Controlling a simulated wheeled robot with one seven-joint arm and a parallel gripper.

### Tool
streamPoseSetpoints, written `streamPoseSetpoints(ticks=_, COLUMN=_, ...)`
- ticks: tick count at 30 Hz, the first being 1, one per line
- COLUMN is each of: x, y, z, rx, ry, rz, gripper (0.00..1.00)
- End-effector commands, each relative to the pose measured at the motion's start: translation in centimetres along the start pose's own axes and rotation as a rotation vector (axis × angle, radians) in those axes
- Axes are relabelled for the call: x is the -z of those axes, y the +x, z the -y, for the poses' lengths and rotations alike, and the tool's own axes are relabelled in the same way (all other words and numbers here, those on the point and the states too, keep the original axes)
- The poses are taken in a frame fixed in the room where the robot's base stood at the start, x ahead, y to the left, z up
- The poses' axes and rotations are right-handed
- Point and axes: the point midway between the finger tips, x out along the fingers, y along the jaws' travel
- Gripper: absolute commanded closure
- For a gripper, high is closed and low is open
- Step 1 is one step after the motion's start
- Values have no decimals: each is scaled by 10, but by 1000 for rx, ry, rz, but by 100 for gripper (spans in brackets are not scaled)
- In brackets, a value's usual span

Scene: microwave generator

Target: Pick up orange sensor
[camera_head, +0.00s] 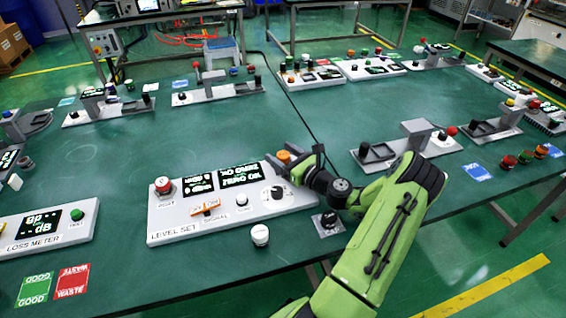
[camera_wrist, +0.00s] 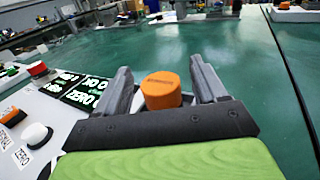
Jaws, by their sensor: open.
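My gripper is open. In the head view the orange sensor (camera_head: 283,156) shows at the far right corner of the white level set panel, partly covered by my gripper (camera_head: 293,158). Its lower part is hidden behind the gripper body in the wrist view.
The level set panel (camera_head: 165,222) carries a red button (camera_head: 163,185), black displays (camera_head: 240,176), an orange switch (camera_head: 205,208) and a dial (camera_head: 278,192). A white knob (camera_head: 260,235) and a dark square piece (camera_head: 328,223) stand in front. Green table (camera_head: 120,170) lies bare beyond the panel.

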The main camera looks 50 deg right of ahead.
Motion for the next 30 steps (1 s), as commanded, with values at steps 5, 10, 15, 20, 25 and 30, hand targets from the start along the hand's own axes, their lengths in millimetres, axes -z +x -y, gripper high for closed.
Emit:
streamPoseSetpoints(ticks=5, x=-1, y=0, z=0, rx=1, ry=0, rz=0, gripper=31)
streamPoseSetpoints(ticks=10, x=-1, y=0, z=0, rx=1, ry=0, rz=0, gripper=57)
streamPoseSetpoints(ticks=15, x=-1, y=-1, z=0, rx=1, ry=0, rz=0, gripper=83)
streamPoseSetpoints(ticks=20, x=-1, y=-1, z=0, rx=0, ry=0, rz=1, gripper=87)
streamPoseSetpoints(ticks=25, x=-15, y=-1, z=0, rx=0, ry=-2, rz=2, gripper=87)
streamPoseSetpoints(ticks=30, x=-61, y=-1, z=0, rx=0, ry=-6, rz=3, gripper=87)
